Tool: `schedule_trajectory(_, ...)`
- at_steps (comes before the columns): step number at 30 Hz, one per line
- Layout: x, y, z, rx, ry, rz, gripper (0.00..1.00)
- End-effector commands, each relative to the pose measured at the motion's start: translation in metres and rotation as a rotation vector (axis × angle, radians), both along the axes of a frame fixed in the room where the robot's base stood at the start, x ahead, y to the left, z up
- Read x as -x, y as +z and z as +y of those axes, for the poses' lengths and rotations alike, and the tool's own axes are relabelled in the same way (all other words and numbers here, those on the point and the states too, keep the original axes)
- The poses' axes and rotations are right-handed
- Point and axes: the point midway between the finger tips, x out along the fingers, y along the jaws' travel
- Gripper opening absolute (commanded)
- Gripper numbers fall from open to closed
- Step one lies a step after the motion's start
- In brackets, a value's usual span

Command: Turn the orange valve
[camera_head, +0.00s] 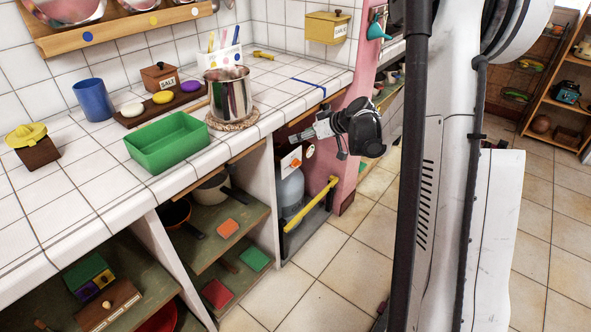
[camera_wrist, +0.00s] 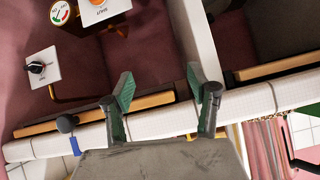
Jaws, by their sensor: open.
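The orange valve (camera_head: 295,163) sits on a white plate under the counter, above a grey gas cylinder (camera_head: 290,192). In the wrist view the valve (camera_wrist: 97,3) is cut off by the top edge, on its white plate (camera_wrist: 104,12). My gripper (camera_head: 293,138) is at the counter's front edge, above the valve in the head view, pointing left. In the wrist view my gripper (camera_wrist: 158,80) has its two green-padded fingers wide apart with nothing between them. The fingers are apart from the valve.
A round gauge (camera_wrist: 61,13) is beside the valve plate. A black knob (camera_wrist: 37,67) is on another white plate. The tiled counter edge (camera_wrist: 155,122) runs across close to my fingers. A yellow bar (camera_head: 311,204) crosses low before the cylinder. A steel pot (camera_head: 229,98) stands on the counter.

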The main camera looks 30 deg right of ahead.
Motion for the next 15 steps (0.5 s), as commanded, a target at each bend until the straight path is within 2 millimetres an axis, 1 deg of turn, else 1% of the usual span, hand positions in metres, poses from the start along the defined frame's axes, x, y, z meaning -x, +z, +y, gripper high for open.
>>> schedule_trajectory(1,-0.006,-0.024,-0.013,-0.002,0.002,-0.02,0.54)
schedule_trajectory(5,-0.017,-0.07,-0.041,-0.003,0.016,-0.079,0.54)
schedule_trajectory(6,-0.02,-0.084,-0.049,-0.003,0.021,-0.099,0.54)
schedule_trajectory(8,-0.023,-0.106,-0.062,-0.001,0.026,-0.128,0.54)
schedule_trajectory(9,-0.024,-0.121,-0.07,0.001,0.029,-0.147,0.54)
schedule_trajectory(12,-0.025,-0.152,-0.087,0.005,0.035,-0.192,0.54)
schedule_trajectory(15,-0.025,-0.176,-0.1,0.011,0.039,-0.226,0.54)
